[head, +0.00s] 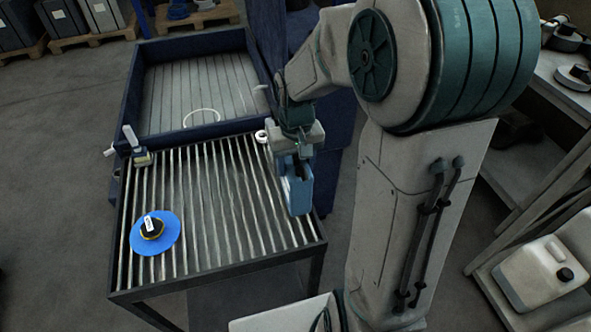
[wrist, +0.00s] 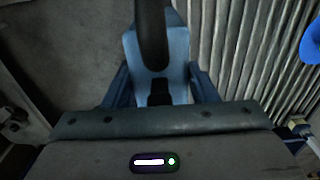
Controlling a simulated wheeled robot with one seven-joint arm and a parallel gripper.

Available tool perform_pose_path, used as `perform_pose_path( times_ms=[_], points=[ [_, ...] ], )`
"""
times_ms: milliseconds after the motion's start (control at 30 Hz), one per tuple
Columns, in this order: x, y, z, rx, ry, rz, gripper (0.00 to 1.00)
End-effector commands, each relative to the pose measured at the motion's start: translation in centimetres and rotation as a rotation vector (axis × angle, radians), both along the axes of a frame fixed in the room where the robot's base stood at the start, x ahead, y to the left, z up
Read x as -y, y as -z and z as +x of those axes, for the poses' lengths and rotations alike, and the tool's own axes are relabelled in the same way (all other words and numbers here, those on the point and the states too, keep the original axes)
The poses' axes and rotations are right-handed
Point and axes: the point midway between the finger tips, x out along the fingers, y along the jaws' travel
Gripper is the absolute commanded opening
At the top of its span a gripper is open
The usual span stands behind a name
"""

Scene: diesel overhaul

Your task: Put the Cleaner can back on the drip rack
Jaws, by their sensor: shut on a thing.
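The light blue can (head: 299,193), which I take for the Cleaner can, hangs upright at the right edge of the drip rack, and no label can be read. It also shows in the wrist view (wrist: 178,50) with a dark handle or spout on it. My gripper (head: 297,158) is shut on the can, with a finger on each side in the wrist view (wrist: 160,88). The drip rack (head: 195,215) is a dark frame with pale ridged slats. I cannot tell whether the can's bottom touches it.
A blue disc (head: 170,243) with a black and yellow piece lies at the rack's front left. A small tool with a white handle (head: 130,137) stands at the back left corner. A blue-walled basin (head: 190,42) adjoins the back. The rack's middle is clear.

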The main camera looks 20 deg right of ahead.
Motion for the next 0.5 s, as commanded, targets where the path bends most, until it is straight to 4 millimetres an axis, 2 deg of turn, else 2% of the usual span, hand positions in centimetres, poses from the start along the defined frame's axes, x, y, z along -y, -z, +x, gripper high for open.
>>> perform_pose_path(
  times_ms=[233, 500],
  points=[
    [0.0, 2.9, -0.1, -0.003, -0.001, 0.0, 0.0],
    [-0.1, 3.4, 0.0, 0.001, -0.001, 0.0, 0.0]
  ],
)
